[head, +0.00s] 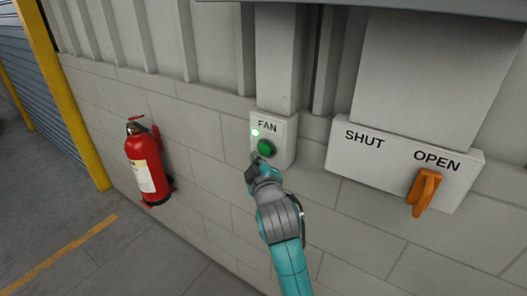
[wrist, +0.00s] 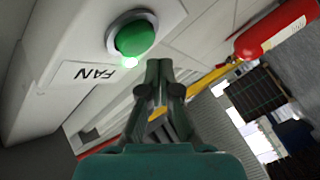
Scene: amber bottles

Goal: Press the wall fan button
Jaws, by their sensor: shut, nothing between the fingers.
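The fan box (head: 284,130) is a pale box on the wall labelled FAN. It carries a round green button (head: 265,148) and a small lit green lamp (head: 255,132) at the button's upper left. My gripper (head: 254,160) is shut and empty, with its tips just below the button in the head view. In the wrist view the green button (wrist: 133,36) shows above the closed fingertips (wrist: 158,65), with a bright green glow at its lower edge. A gap shows between the fingertips and the button there. The button's face is fully visible in the wrist view.
A red fire extinguisher (head: 147,165) hangs on the wall to the left. An orange lever (head: 424,192) sits on a SHUT/OPEN panel (head: 390,160) to the right. A yellow post (head: 65,90) stands at the far left. The wall below the fan box is bare.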

